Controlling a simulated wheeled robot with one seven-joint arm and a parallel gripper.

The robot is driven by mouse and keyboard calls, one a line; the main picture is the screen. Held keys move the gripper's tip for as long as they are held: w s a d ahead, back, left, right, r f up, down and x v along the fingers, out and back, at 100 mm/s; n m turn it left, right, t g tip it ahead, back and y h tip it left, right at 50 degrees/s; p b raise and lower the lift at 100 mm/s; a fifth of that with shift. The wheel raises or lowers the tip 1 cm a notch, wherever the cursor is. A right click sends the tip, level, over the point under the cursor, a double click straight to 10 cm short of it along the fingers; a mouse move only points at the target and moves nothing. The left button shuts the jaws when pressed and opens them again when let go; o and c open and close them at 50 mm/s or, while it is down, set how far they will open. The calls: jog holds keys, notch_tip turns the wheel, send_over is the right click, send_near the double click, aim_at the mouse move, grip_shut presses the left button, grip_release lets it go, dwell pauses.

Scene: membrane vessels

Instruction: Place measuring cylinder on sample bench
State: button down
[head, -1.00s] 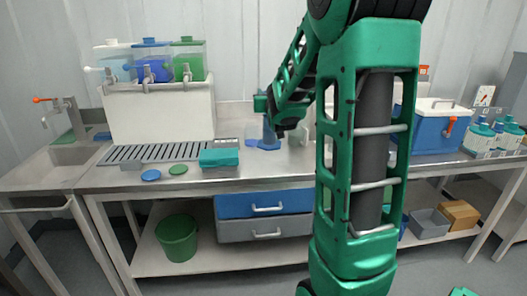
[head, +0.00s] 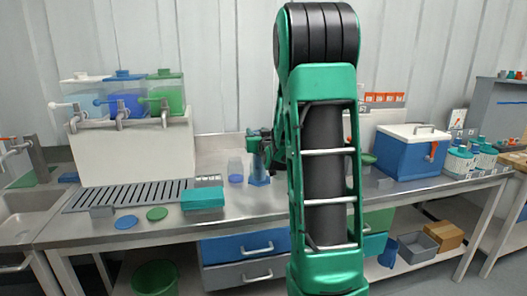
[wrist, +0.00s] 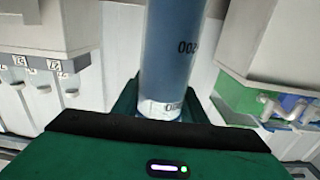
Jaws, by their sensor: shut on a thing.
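The measuring cylinder (head: 259,172) is blue and upright with a wide blue foot, in front of the back part of the steel bench (head: 226,208). My gripper (head: 259,141) is shut around its upper part. In the wrist view the cylinder (wrist: 176,50) stands between my fingers (wrist: 160,105), with printed numbers on its side. I cannot tell whether its foot touches the bench. Which surface is the sample bench is not marked in these views.
A white stand (head: 130,152) with tapped vessels is at left, above a drain grille (head: 125,195). A clear beaker (head: 236,170) is close left of the cylinder. A teal box (head: 203,198) lies in front.

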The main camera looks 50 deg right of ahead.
jog(key=d+f, duration=0.4)
jog(key=f, duration=0.2)
jog(key=shift+s+f, duration=0.15)
jog(key=shift+s, duration=0.3)
jog(key=c, duration=1.1)
grip_release()
jog(key=shift+a+f, duration=0.1)
jog(key=shift+f, duration=0.05)
